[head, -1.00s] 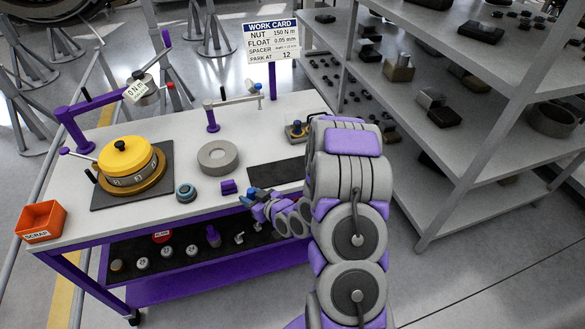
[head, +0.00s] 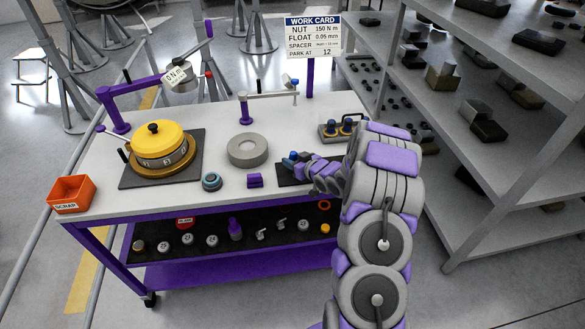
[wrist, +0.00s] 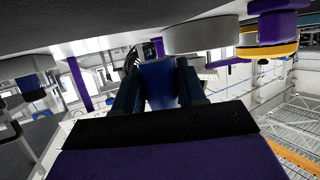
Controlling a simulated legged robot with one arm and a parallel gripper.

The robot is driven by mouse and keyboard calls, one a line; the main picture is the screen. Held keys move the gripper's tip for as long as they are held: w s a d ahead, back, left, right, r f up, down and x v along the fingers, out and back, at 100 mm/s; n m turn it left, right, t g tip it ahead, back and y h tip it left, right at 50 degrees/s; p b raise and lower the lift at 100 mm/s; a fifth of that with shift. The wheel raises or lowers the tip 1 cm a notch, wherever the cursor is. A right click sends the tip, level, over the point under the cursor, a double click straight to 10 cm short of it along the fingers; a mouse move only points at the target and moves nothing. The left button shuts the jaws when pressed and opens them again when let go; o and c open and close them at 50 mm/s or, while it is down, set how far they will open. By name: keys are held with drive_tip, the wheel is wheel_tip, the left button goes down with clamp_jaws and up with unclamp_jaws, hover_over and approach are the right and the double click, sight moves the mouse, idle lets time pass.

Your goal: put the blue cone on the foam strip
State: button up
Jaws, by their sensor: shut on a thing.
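My gripper (head: 297,160) is at the right part of the white bench top, above the dark foam strip (head: 286,180). In the wrist view it is shut on the blue cone (wrist: 158,86), which sits between the two dark jaws. In the head view the held cone is small and hard to tell from the blue fingertips. My arm and gripper hide much of the strip. I cannot tell whether the cone touches it.
A purple block (head: 255,181), a teal ring (head: 211,182) and a grey ring (head: 247,150) stand left of the strip. A yellow drum (head: 158,140) sits farther left. Shelves (head: 470,185) stand on the right.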

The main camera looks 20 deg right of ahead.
drive_tip(key=shift+d+f, duration=0.2)
drive_tip(key=shift+f, duration=0.05)
drive_tip(key=f, duration=0.1)
drive_tip(key=f+b, duration=0.1)
drive_tip(key=f, duration=0.1)
drive_tip(key=shift+a, duration=0.5)
drive_tip(key=shift+s+d+f, duration=0.1)
drive_tip(key=shift+d+f, duration=0.1)
drive_tip(key=shift+f, duration=0.1)
drive_tip(key=o, duration=1)
drive_tip(key=shift+s+a, duration=0.1)
drive_tip(key=shift+a, duration=0.1)
drive_tip(key=shift+o, duration=0.2)
